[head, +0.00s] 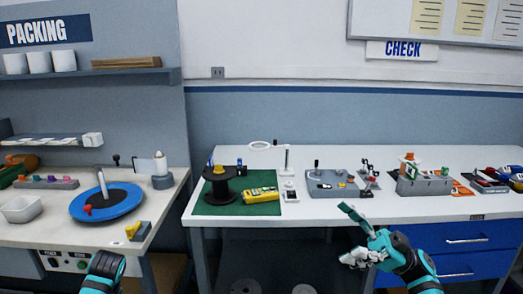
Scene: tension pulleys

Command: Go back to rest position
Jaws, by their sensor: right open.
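My right gripper (349,234) is in front of the right table's front edge, at the lower right of the head view. Its two fingers are spread apart with nothing between them. The upper finger reaches up in front of the tabletop edge. The lower finger is beside the drawers. Only a black and teal part of my left arm shows at the bottom left, and its gripper is not in view.
The right table (345,211) holds a green mat (216,208) with a black spool (222,184) and yellow meter (261,195), a grey pulley board (330,190) and a grey block fixture (425,187). The left table has a blue disc (118,205) and white tray (20,210).

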